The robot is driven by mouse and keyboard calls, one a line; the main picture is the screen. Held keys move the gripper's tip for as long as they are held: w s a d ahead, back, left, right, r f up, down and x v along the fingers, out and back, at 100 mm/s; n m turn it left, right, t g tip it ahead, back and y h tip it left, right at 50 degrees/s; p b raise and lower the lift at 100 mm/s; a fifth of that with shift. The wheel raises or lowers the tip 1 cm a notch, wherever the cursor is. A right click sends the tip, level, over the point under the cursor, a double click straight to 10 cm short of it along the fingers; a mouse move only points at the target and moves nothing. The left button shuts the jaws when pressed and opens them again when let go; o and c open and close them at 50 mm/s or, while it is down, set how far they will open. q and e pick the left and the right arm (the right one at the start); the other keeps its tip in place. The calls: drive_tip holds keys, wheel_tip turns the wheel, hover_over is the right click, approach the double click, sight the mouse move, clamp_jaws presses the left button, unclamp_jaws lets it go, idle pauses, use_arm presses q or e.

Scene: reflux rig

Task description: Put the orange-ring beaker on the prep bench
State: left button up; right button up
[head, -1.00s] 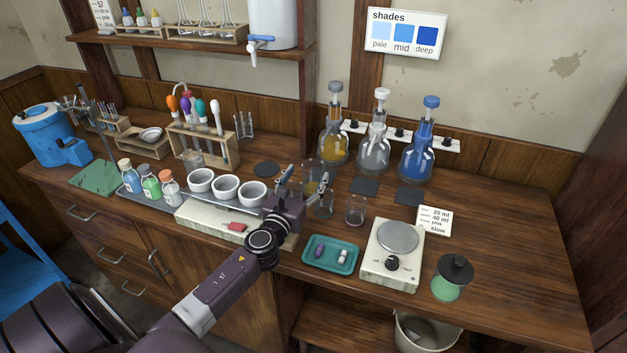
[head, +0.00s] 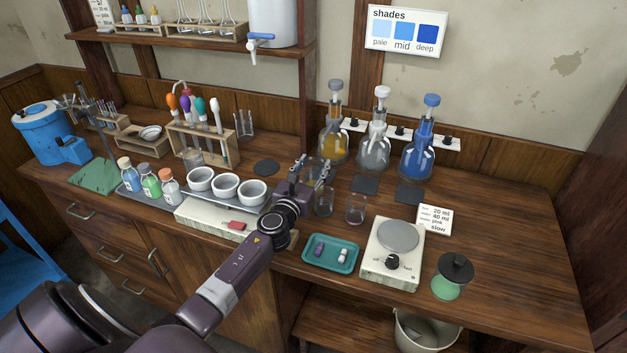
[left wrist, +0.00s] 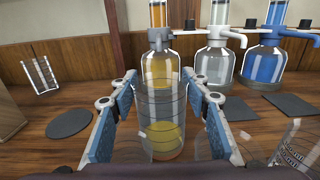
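A clear glass beaker (left wrist: 163,112) stands between my left gripper's fingers in the left wrist view, with yellow showing low in it. In the head view this beaker (head: 312,166) is partly hidden by the gripper. My left gripper (head: 315,172) is open, with a blue-padded finger on each side of the glass and gaps left in the left wrist view (left wrist: 160,110). Two more clear beakers, a left one (head: 324,203) and a right one (head: 356,209), stand just right of it. My right gripper is out of view.
The wooden bench (head: 500,220) carries a yellow-filled bottle (head: 334,143) behind the beaker, clear and blue bottles beside it, dark mats, a teal tray (head: 331,264), a hot plate (head: 397,240) and white bowls (head: 225,187). The bench's right side is mostly clear.

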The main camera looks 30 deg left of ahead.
use_arm(q)
drive_tip(key=c, duration=0.7)
clamp_jaws()
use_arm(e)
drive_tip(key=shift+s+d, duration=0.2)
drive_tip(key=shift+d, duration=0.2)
use_arm(q)
drive_tip(key=shift+r, duration=0.1)
drive_tip(key=shift+r, duration=0.1)
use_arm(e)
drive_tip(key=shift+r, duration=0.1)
use_arm(q)
drive_tip(key=shift+r+p, duration=0.6)
drive_tip(key=shift+r, duration=0.15)
wheel_tip(320, 180, up, 18)
drive_tip(key=p, duration=0.5)
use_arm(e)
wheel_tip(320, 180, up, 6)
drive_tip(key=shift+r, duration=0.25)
